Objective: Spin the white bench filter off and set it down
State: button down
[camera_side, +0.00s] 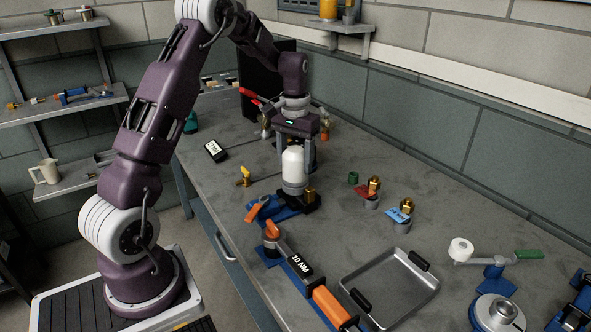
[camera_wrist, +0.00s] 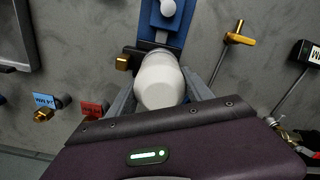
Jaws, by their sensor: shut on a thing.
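The white bench filter (camera_side: 293,168) stands upright on its dark mount on the bench, with a grey band at its lower end. In the wrist view the filter (camera_wrist: 160,80) lies between my two fingers. My gripper (camera_side: 298,165) comes down from above and is shut on the filter. It also shows in the wrist view (camera_wrist: 163,92). A brass fitting (camera_wrist: 122,63) sits beside the filter's base. I cannot tell whether the filter's lower end is still seated in the mount.
An empty grey tray (camera_side: 392,290) with black handles lies at the front. Brass valves with a red tag (camera_side: 365,193) and a blue tag (camera_side: 398,215) stand right of the filter. A blue and orange tool (camera_side: 300,268) lies in front. A yellow-handled valve (camera_side: 244,176) stands left.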

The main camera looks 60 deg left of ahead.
jog(key=n, duration=0.4)
jog(key=shift+n, duration=0.4)
jog(key=n, duration=0.4)
jog(key=shift+n, duration=0.3)
jog(key=n, duration=1)
jog(key=shift+r, duration=0.1)
jog(key=shift+r, duration=0.1)
